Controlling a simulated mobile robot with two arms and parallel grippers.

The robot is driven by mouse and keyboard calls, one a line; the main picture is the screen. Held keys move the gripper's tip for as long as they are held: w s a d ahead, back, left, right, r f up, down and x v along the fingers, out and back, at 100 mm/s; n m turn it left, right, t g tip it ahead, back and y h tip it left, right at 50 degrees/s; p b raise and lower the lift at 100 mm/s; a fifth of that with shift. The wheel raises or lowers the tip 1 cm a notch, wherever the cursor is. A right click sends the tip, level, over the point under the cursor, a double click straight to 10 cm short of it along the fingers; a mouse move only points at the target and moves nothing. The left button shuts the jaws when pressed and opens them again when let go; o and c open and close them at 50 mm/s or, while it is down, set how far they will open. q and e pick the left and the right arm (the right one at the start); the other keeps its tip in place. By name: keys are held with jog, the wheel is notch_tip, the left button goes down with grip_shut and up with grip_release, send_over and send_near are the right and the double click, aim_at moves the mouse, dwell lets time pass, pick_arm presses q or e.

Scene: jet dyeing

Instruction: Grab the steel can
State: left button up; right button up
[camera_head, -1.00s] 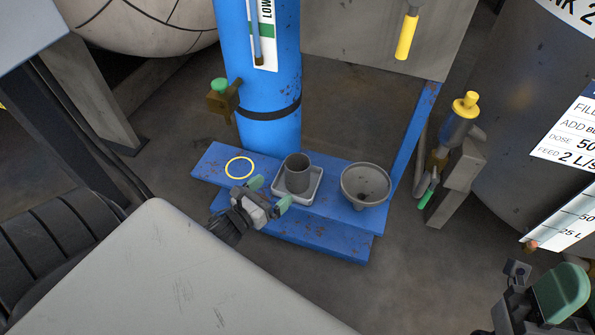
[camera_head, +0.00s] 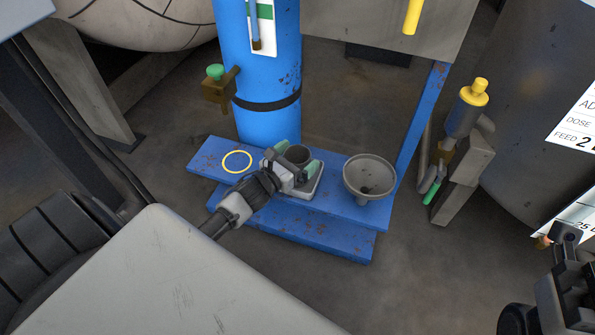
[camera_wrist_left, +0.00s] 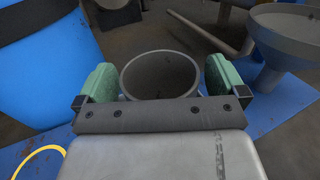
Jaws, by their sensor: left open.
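The steel can (camera_head: 297,154) is a grey open-topped cylinder standing upright on a pale square tray (camera_head: 312,189) on the blue bench. My left gripper (camera_head: 295,162) is open at the can, with its green-padded fingers on either side. In the left wrist view the can (camera_wrist_left: 160,75) sits between the two green pads of the left gripper (camera_wrist_left: 161,80), with a visible gap on each side. The can's lower part is hidden by the gripper. Part of my right gripper (camera_head: 565,262) shows at the lower right edge; its fingertips are not clear.
A grey funnel (camera_head: 369,176) stands just right of the can. A yellow ring mark (camera_head: 237,161) lies on the bench (camera_head: 207,158) to the left. A blue cylinder (camera_head: 267,95) rises behind. A yellow-topped pump (camera_head: 466,110) stands further right.

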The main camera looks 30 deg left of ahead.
pick_arm(q)
jog(key=c, duration=1.3)
jog(key=shift+r, duration=0.1)
